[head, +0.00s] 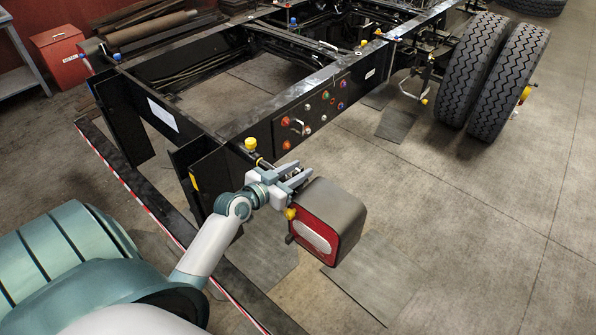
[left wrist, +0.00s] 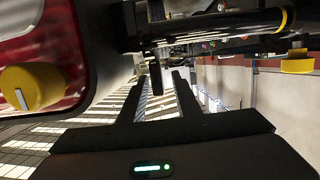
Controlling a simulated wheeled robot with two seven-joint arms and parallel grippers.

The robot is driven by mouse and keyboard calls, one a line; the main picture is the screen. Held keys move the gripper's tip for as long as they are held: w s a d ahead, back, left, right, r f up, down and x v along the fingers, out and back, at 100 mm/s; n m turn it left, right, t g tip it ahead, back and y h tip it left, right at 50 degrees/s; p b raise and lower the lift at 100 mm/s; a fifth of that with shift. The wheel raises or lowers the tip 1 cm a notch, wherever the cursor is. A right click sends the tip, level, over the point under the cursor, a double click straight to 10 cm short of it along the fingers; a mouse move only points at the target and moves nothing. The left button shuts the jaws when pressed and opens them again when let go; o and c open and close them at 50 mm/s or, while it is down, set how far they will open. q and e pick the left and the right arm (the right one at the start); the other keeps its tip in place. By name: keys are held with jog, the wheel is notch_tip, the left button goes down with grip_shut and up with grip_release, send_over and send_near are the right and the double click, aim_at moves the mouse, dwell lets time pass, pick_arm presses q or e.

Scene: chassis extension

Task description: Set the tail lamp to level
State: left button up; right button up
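The tail lamp (head: 340,212) is a grey box with a red and white lens face, at the rear corner of the black chassis frame. Its lens slants down to the right in the head view. A yellow knob (head: 291,213) sits at the lens's left edge; in the left wrist view the knob (left wrist: 33,87) is large, at the left before the red lens. My left gripper (head: 299,176) is beside the lamp's upper left side, over its dark mounting. In the left wrist view its fingers (left wrist: 157,88) are apart, with a dark upright piece beyond or between the tips. My right gripper is out of view.
Another yellow knob (head: 250,144) stands on the frame just behind my left gripper. The frame side carries a panel of coloured fittings (head: 313,106). Large twin tyres (head: 490,75) stand at the upper right. The floor right of the lamp is clear.

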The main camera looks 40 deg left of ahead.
pick_arm(q)
jog(key=shift+s, duration=0.1)
jog(key=shift+s, duration=0.45)
jog(key=b+v, duration=0.5)
jog(key=v, duration=1.1)
jog(key=shift+r, duration=0.2)
jog(key=shift+s+a+f, duration=0.1)
jog(key=shift+a, duration=0.1)
